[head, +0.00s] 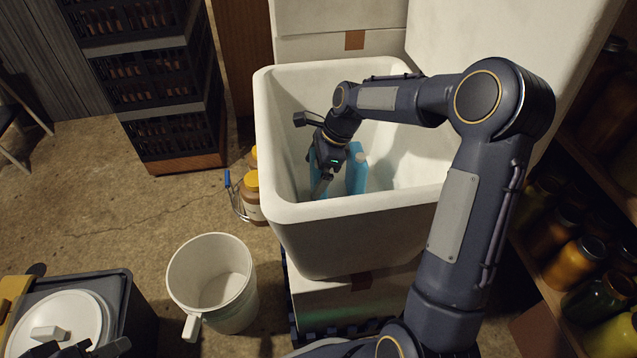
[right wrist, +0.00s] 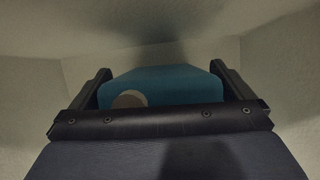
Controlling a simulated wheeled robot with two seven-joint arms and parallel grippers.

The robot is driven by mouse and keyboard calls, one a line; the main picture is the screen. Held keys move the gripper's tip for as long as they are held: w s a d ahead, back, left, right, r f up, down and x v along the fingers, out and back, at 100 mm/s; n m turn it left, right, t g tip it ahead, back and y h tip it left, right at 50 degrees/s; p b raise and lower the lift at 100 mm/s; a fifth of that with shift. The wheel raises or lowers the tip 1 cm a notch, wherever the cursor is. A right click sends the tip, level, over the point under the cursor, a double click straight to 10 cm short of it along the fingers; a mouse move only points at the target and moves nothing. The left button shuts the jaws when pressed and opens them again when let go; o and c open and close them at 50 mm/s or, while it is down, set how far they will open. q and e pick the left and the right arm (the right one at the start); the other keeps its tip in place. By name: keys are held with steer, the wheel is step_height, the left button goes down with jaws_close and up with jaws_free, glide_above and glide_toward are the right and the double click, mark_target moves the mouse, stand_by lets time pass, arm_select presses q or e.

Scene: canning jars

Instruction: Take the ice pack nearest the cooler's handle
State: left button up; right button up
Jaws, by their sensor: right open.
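The open white cooler (head: 350,235) stands in the middle of the head view. Two blue ice packs stand inside. The right ice pack (head: 357,172) shows a pale cap; the left ice pack (head: 319,186) is mostly hidden by my right gripper (head: 320,188). That gripper is open, pointing down inside the cooler over the left pack. In the right wrist view a blue pack with a round pale cap (right wrist: 160,83) lies between the spread fingers. A wire handle with a blue grip (head: 228,179) shows beside the cooler's left wall. Dark parts of my left gripper (head: 92,350) show at the bottom edge.
The cooler's walls stand close around my right gripper. A white bucket (head: 212,285) stands in front. Black crates (head: 158,90) are stacked behind left, and a jar shelf (head: 575,270) is at right.

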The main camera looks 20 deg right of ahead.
steer(key=shift+r, duration=0.1)
steer(key=c, duration=1)
steer(key=shift+r, duration=0.1)
